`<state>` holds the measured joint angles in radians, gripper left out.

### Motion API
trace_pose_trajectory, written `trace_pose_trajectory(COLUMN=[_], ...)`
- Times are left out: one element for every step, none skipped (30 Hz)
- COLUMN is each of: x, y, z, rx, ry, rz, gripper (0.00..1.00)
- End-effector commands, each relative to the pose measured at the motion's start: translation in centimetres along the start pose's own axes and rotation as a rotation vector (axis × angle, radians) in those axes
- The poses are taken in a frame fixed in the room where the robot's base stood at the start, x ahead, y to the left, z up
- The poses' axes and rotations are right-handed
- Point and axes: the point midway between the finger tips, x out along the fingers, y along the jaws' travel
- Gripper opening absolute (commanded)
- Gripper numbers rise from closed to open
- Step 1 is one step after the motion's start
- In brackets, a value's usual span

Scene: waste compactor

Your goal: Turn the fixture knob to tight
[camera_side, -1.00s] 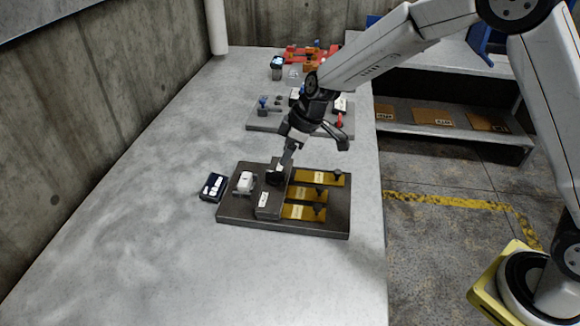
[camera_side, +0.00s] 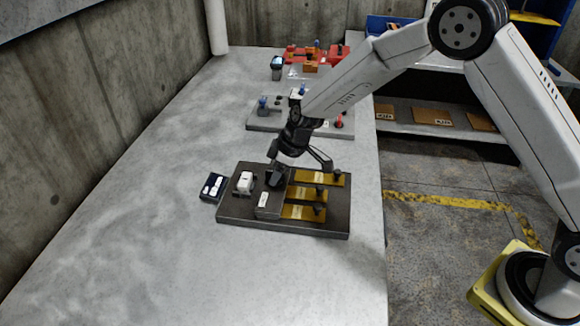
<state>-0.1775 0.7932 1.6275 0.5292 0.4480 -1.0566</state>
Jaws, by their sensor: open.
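The fixture is a dark plate (camera_side: 235,206) on the bench, bearing a raised grey block (camera_side: 266,208). A dark knob-like part (camera_side: 274,180) sits at the back of the block; I cannot read its setting. My gripper (camera_side: 279,170) is open and points down right at this part. Its fingertips are dark against dark, so I cannot tell whether they straddle or touch it. Three brass strips (camera_side: 305,212) with small black knobs lie to the right on the plate. A white part (camera_side: 244,182) stands on its left side.
A small dark box with white pieces (camera_side: 213,187) lies left of the plate. A grey board (camera_side: 262,122) with small parts stands behind, with red parts (camera_side: 300,53) farther back. The front and left of the bench (camera_side: 150,240) are clear.

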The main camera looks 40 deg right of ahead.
Motion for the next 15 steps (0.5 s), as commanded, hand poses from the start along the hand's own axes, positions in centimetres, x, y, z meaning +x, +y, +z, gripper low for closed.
trace_pose_trajectory(x=[0.0, 0.0, 0.0, -0.01, -0.01, -0.01, -0.01, -0.01, -0.02, -0.02, -0.02, -0.02, -0.02, -0.02, -0.02], y=[0.0, 0.0, 0.0, 0.0, 0.0, 0.0, 0.0, 0.0, 0.0, 0.0, 0.0, 0.0, 0.0, 0.0, -0.01], z=[-0.01, -0.01, -0.01, -0.01, -0.01, -0.01, -0.01, -0.01, -0.01, -0.01, -0.01, -0.01, -0.01, -0.01, -0.01], rx=[0.0, 0.0, 0.0, 0.0, 0.0, 0.0, 0.0, 0.0, 0.0, 0.0, 0.0, 0.0, 0.0, 0.0, 0.0], ry=[0.0, 0.0, 0.0, 0.0, 0.0, 0.0, 0.0, 0.0, 0.0, 0.0, 0.0, 0.0, 0.0, 0.0, 0.0], rz=[0.0, 0.0, 0.0, 0.0, 0.0, 0.0, 0.0, 0.0, 0.0, 0.0, 0.0, 0.0, 0.0, 0.0, 0.0], gripper=[0.54, 0.54, 0.54, 0.54, 0.45, 0.32, 0.23, 0.13, 0.0, 0.0, 0.0, 0.0, 0.0, 0.0, 0.0])
